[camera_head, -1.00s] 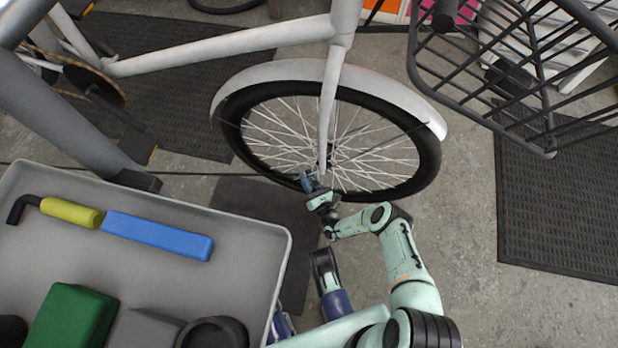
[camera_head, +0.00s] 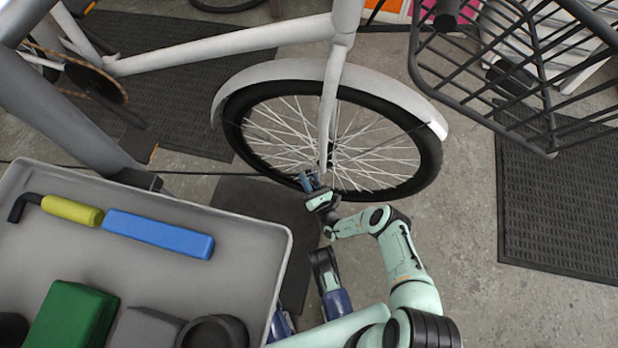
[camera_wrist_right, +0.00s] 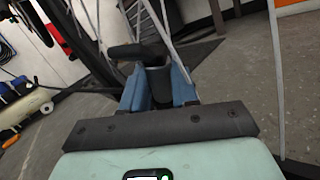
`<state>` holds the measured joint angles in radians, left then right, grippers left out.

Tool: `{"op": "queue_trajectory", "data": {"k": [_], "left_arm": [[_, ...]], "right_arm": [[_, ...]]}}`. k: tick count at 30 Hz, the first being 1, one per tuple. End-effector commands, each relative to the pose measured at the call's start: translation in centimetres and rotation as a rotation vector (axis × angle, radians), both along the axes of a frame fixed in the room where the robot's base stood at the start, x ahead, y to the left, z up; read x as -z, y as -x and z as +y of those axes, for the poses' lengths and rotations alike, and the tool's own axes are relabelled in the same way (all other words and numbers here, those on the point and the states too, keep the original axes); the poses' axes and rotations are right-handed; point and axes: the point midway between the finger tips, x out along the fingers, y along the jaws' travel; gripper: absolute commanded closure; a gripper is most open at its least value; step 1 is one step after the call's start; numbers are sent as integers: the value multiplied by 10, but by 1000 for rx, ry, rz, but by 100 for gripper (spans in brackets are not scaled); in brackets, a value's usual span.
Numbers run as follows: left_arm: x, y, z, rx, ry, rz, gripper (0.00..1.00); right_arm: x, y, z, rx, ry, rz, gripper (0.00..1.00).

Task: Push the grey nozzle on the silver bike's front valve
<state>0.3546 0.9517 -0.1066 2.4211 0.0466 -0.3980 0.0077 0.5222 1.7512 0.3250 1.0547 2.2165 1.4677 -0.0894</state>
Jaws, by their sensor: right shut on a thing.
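The silver bike (camera_head: 225,47) stands side-on in the head view, with its front wheel (camera_head: 232,130) under a silver mudguard. My right gripper (camera_head: 309,182) is at the lower part of this wheel, in front of the spokes just below the hub. In the right wrist view its blue fingers (camera_wrist_right: 159,92) are shut on a dark grey piece, seemingly the nozzle (camera_wrist_right: 154,76), with a dark lever-like part sticking out to the left. The valve is hidden or too small to make out. My left gripper does not show.
A grey tray (camera_head: 262,232) at the lower left holds a blue block (camera_head: 158,234), a yellow-handled hex tool (camera_head: 70,210) and a green block (camera_head: 72,318). A black wire basket (camera_head: 535,75) hangs at the upper right. Bare floor lies right of the wheel.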

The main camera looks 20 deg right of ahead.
Motion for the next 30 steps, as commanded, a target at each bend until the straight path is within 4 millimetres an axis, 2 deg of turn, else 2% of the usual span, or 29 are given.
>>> {"op": "queue_trajectory", "data": {"k": [7,8,10,16,18,26,30], "left_arm": [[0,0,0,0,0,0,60],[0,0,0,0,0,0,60],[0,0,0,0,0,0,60],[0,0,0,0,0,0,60],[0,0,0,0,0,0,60],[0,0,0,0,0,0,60],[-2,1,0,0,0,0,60]], "right_arm": [[-1,0,0,-1,0,-1,98],[-1,0,0,-1,0,-1,65],[-1,0,0,-1,0,-1,42],[0,0,0,-1,0,0,42],[0,0,0,0,0,1,36],[0,0,0,0,0,1,36],[2,7,-1,0,0,2,36]]}}
